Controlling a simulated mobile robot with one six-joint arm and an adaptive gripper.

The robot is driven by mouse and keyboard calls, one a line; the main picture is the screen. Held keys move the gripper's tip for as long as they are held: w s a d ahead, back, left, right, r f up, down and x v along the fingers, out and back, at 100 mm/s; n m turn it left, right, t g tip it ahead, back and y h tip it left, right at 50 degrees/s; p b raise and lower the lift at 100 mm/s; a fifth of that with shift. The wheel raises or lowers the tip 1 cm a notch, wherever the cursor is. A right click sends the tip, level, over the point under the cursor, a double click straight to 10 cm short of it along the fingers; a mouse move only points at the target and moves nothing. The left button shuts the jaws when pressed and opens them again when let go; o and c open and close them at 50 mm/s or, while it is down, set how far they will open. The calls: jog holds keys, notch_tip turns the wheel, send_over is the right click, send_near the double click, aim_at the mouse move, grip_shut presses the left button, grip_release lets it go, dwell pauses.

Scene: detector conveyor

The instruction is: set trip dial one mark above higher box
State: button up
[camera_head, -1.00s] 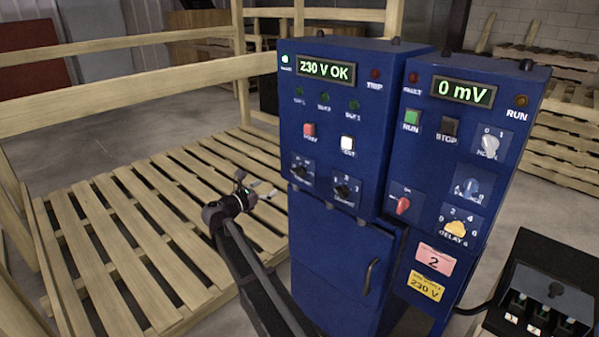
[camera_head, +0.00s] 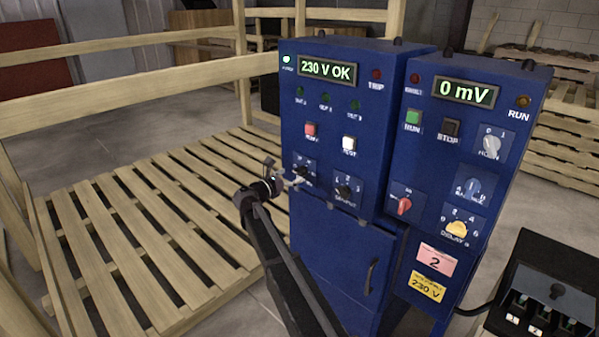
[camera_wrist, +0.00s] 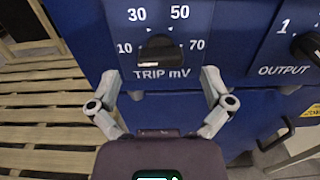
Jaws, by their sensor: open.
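The trip dial is a black knob (camera_wrist: 160,52) under the numbers 10, 30, 50 and 70, with "TRIP mV" below it. I cannot tell for sure which mark it points at. In the head view the trip dial (camera_head: 303,172) is at the lower left of the left blue cabinet (camera_head: 325,120). My gripper (camera_wrist: 160,76) is open and empty. Its fingers are spread to either side below the dial, apart from it. In the head view my gripper (camera_head: 292,182) is just in front of the dial and partly covers its panel.
The output dial (camera_wrist: 308,48) is close on the right. Start and test buttons sit above on the cabinet. The right cabinet (camera_head: 470,130) reads 0 mV, and the left one reads 230 V OK. A wooden pallet (camera_head: 150,230) lies at left. A switch box (camera_head: 545,300) stands at lower right.

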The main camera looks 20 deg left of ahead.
aim_at(297, 172)
jog(key=shift+x, duration=2.05)
jog(key=shift+a, duration=0.1)
jog(key=c, duration=1.1)
